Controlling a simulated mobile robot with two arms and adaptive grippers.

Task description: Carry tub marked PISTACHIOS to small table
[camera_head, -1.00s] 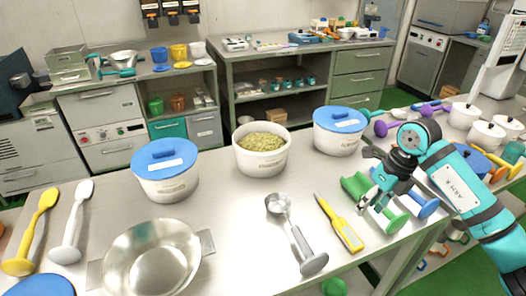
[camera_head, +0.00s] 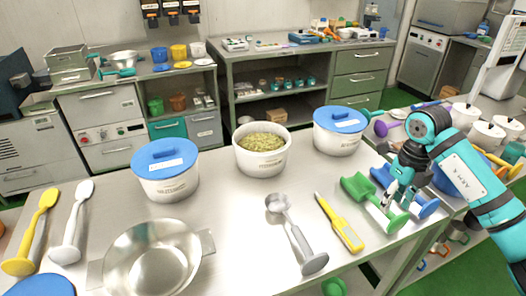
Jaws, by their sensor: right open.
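An open white tub (camera_head: 262,163) with a green, chopped filling stands upright at the back of the steel table (camera_head: 235,215). Two white tubs with blue lids stand either side of it, one to the left (camera_head: 166,181) and one to the right (camera_head: 338,141). Their labels are too small to read, so I cannot confirm which is marked PISTACHIOS. My right gripper (camera_head: 392,198) is open and points down over the green scoop (camera_head: 372,203) and the blue scoop (camera_head: 425,206), right of the tubs. Whether it touches them is unclear. My left gripper is out of view.
A steel bowl (camera_head: 152,262), a steel scoop (camera_head: 296,235) and a yellow tool (camera_head: 341,224) lie in front of the tubs. Yellow and white spoons lie at the left. Another table at the right holds white pots (camera_head: 480,137). Shelving stands behind.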

